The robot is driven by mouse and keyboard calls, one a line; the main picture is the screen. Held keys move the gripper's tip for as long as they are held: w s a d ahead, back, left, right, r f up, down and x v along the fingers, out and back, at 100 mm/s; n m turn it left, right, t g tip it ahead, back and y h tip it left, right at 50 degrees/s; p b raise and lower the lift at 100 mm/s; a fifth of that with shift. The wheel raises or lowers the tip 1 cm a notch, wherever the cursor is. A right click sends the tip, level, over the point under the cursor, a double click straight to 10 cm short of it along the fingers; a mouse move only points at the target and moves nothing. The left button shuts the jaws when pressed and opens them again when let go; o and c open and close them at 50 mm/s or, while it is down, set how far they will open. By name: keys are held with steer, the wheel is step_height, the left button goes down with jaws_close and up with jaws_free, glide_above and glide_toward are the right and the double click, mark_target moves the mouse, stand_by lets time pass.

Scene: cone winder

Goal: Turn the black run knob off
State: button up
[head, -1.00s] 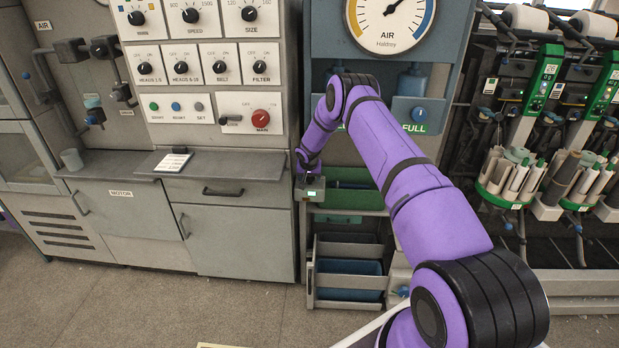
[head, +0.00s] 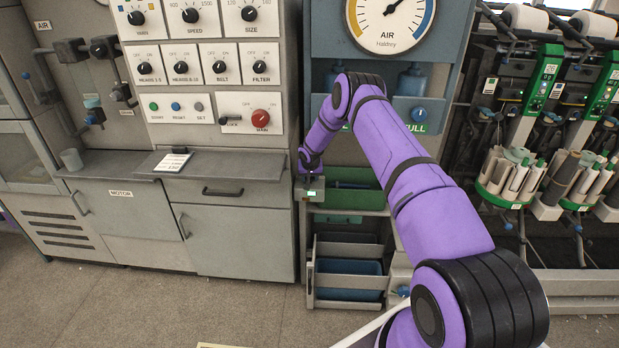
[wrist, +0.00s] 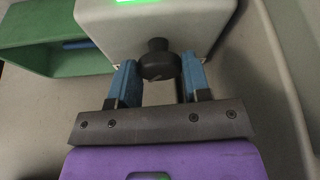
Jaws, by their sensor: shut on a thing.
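The black run knob (wrist: 158,60) sticks out of a pale grey box (wrist: 158,20) with a lit green display (wrist: 130,1), in the wrist view. My gripper (wrist: 158,76) has its two blue fingers on either side of the knob and is shut on it. The knob's pointer mark cannot be made out, so its setting is unclear. In the head view the small box (head: 314,183) with its lit display sits at the end of my purple arm, and the knob and fingers cannot be made out there.
A green tray (wrist: 50,40) lies left of the box in the wrist view. In the head view a grey control cabinet (head: 230,206) stands to the left, an air gauge panel (head: 390,20) above, and winding units (head: 510,175) to the right. Open floor (head: 200,305) lies in front.

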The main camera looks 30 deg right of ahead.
mark_target(313, 186)
steer(key=shift+d+n+y, duration=0.15)
steer(key=shift+n+y, duration=0.35)
steer(key=shift+n, duration=0.7)
steer(key=shift+n+t+y, duration=0.3)
steer(key=shift+n+y, duration=0.6)
steer(key=shift+n, duration=1.4)
steer(key=o, duration=0.9)
steer(key=shift+r, duration=0.1)
steer(key=v, duration=0.4)
steer(key=shift+r, duration=0.25)
steer(key=s, duration=0.4)
steer(key=s+d, duration=0.1)
steer(key=s, duration=0.3)
steer(key=s+d, duration=0.1)
steer(key=s, duration=0.3)
steer(key=shift+d+r, duration=0.1)
steer(key=shift+d, duration=0.1)
